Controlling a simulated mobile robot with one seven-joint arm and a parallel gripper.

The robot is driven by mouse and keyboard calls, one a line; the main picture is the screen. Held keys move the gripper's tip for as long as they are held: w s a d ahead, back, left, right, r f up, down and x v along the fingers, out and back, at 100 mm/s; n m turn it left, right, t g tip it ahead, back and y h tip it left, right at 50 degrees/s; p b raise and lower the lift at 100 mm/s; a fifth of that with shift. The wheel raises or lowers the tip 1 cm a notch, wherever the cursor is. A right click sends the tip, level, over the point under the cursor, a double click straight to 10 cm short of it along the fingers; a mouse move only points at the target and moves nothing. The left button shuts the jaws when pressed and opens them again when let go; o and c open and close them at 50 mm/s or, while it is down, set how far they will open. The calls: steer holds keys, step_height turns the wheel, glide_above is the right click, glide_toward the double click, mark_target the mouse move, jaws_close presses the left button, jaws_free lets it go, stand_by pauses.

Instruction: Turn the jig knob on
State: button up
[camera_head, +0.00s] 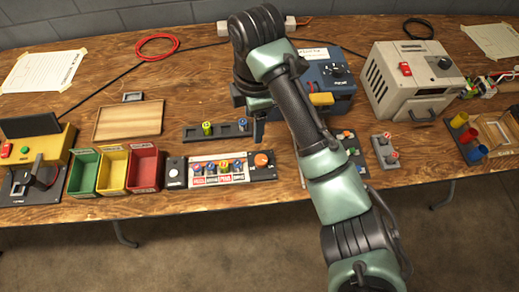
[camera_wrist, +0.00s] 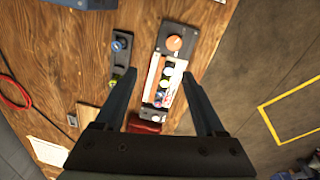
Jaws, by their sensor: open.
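The jig (camera_head: 218,181) is a long dark base with a white labelled strip and several small coloured pieces in a row, lying near the table's front edge. A round orange knob (camera_head: 261,159) sits at its right end. The knob also shows in the wrist view (camera_wrist: 174,43), beyond the fingertips. Whether it is on or off cannot be told. My gripper (camera_wrist: 160,74) is open and empty, its fingers apart above the jig and apart from the knob. In the head view my gripper (camera_head: 257,128) is partly hidden by my arm, behind the knob.
A dark rack (camera_head: 222,132) with small cylinders lies behind the jig. Green, yellow and red bins (camera_head: 145,167) stand left of it. A blue box (camera_head: 333,72) and a beige power unit (camera_head: 411,80) stand at the back right.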

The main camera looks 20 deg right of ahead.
mark_target(261, 159)
steer(key=shift+g, duration=0.4)
steer(key=f+b, duration=0.2)
steer(key=f, duration=0.2)
steer(key=s+f+b, duration=0.1)
steer(key=f+b, duration=0.1)
steer(key=f, duration=0.2)
steer(key=s+d+f+b, duration=0.1)
steer(key=f+b, duration=0.1)
steer(key=f, duration=0.2)
steer(key=shift+d+f+b, duration=0.1)
steer(key=shift+f+b, duration=0.2)
steer(key=shift+b, duration=0.05)
steer(key=shift+f, duration=0.7)
steer(key=shift+w, duration=0.1)
steer(key=shift+c, duration=0.4)
jaws_close()
